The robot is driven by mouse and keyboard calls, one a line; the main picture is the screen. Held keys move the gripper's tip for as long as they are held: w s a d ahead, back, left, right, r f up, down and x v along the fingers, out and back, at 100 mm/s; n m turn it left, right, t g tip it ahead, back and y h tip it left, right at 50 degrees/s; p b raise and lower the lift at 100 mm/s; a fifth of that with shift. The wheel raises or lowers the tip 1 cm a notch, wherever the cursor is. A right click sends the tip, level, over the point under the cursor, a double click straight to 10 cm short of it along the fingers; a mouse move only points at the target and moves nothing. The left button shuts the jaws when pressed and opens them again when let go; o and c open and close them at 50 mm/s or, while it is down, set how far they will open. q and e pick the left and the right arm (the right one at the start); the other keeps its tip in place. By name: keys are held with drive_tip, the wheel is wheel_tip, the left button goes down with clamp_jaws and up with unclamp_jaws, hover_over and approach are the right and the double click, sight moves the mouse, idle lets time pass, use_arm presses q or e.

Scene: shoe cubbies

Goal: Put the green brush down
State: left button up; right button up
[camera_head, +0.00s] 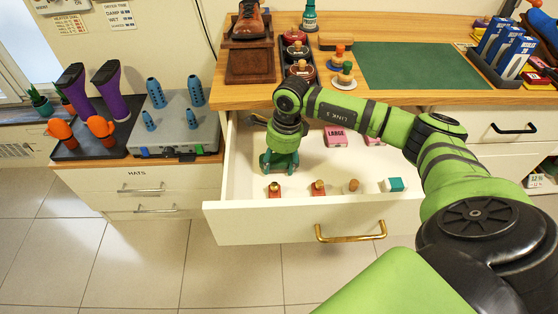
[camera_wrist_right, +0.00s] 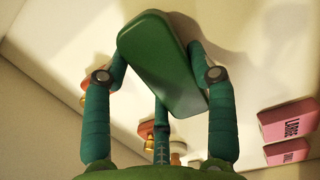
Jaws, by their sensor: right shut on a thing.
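The green brush (camera_wrist_right: 165,62) is a long rounded block that shows in the right wrist view between the teal fingers. My right gripper (camera_wrist_right: 160,75) is shut on it. In the head view my right gripper (camera_head: 279,163) reaches down into the left part of the open white drawer (camera_head: 270,229). There the brush cannot be told apart from the fingers. The drawer floor is close behind the brush in the wrist view; I cannot tell whether they touch. My left gripper is not in view.
Pink blocks, one marked LARGE (camera_head: 335,136), lie in the drawer to the gripper's right. Small wooden-knobbed pieces (camera_head: 318,187) and a teal-and-white block (camera_head: 394,184) line its front. The green mat (camera_head: 420,68) on the worktop is clear. A brown shoe (camera_head: 248,20) stands at the back.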

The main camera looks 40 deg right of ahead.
sight(284, 160)
drive_tip(key=shift+f, duration=0.1)
drive_tip(key=o, duration=1.2)
wheel_tip(284, 160, up, 12)
drive_tip(key=d, duration=0.1)
drive_tip(key=shift+s+d, duration=0.15)
drive_tip(key=shift+s, duration=0.25)
